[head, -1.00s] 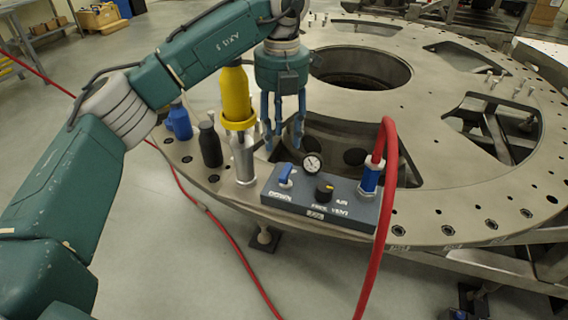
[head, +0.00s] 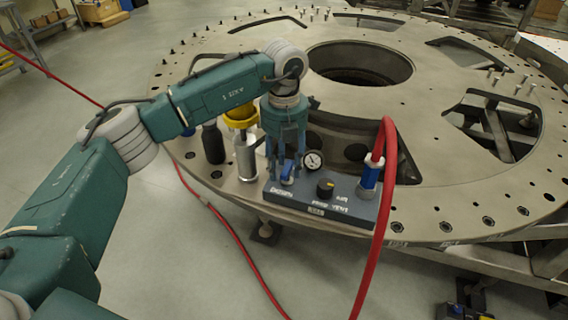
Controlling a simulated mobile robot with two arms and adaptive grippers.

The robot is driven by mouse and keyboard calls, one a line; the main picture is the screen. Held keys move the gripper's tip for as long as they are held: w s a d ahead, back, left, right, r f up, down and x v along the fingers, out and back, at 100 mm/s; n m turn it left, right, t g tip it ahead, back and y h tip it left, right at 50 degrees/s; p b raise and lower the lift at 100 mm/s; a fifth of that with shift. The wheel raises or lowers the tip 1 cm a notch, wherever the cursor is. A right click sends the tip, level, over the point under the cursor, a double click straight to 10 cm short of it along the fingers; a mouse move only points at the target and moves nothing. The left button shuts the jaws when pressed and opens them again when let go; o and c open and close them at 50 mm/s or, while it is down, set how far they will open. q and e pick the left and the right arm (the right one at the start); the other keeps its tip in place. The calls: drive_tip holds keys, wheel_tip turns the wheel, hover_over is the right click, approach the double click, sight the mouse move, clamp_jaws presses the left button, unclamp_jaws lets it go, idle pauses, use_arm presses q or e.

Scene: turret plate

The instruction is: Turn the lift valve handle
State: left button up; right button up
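The grey valve box (head: 345,207) sits on the near edge of the round metal plate. It carries a small blue lever handle (head: 287,173) at its left, a round pressure gauge (head: 313,161), a black knob (head: 325,188) with a yellow mark and a blue hose fitting (head: 370,176) at its right. My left gripper (head: 286,176) points down over the blue handle, its fingers apart on either side of it. The fingers partly cover the handle, and I cannot tell whether they touch it. My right gripper is not in view.
A silver cylinder (head: 246,158) with a yellow top and a dark bottle (head: 213,144) stand left of the box. A red hose (head: 386,215) arches up from the fitting and down in front. The round plate (head: 465,208) has large cutouts and a central hole.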

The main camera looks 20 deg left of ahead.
use_arm(q)
clamp_jaws()
